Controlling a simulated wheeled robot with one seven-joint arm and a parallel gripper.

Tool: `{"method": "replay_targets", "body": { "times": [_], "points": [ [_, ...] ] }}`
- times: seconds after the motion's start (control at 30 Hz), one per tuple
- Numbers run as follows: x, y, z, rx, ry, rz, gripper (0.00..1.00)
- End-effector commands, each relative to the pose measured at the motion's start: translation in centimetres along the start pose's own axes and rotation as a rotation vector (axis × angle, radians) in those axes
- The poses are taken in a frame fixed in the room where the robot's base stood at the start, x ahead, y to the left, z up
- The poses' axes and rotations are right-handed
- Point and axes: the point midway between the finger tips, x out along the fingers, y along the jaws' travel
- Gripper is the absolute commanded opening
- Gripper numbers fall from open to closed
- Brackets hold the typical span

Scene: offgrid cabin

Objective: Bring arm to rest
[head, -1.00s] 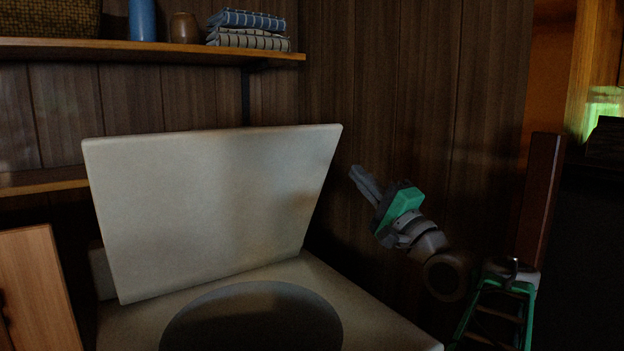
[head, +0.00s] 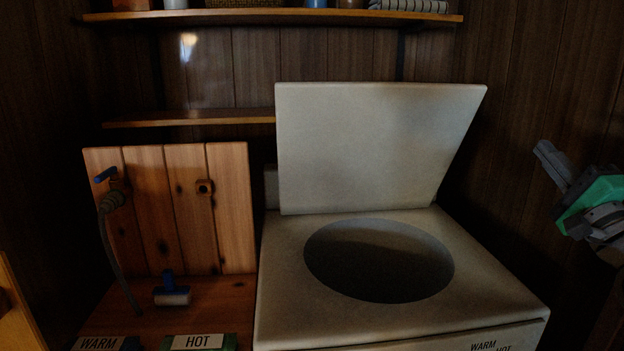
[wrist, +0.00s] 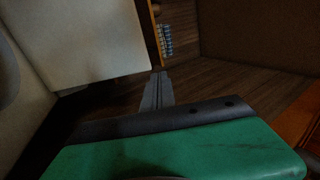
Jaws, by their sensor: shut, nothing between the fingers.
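My gripper (head: 552,160) is at the right of the head view, raised in front of the dark wood wall. Its grey fingers are together and empty, pointing up and left. In the wrist view the closed fingers (wrist: 157,95) stand beyond the green gripper body (wrist: 180,155). The gripper is to the right of the white washer (head: 470,270), apart from its raised lid (head: 375,140). Most of my arm is out of the head view.
Shelves (head: 250,17) cross the back wall.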

Motion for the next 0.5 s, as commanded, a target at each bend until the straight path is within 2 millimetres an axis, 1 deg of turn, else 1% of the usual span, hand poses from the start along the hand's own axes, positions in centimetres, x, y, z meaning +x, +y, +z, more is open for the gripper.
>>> {"method": "replay_targets", "body": {
  "times": [0.03,0.27,0.37,0.47,0.5],
  "points": [
    [0.6,0.4,0.7,-0.012,-0.008,0.02,0.0],
    [2.7,3.5,3.6,-0.096,-0.04,0.13,0.0],
    [3.5,5.4,5.2,-0.149,-0.06,0.198,0.0],
    [4.3,7.7,7.4,-0.22,-0.093,0.286,0.0],
    [4.5,8.8,8.4,-0.252,-0.111,0.329,0.0]
  ]
}}
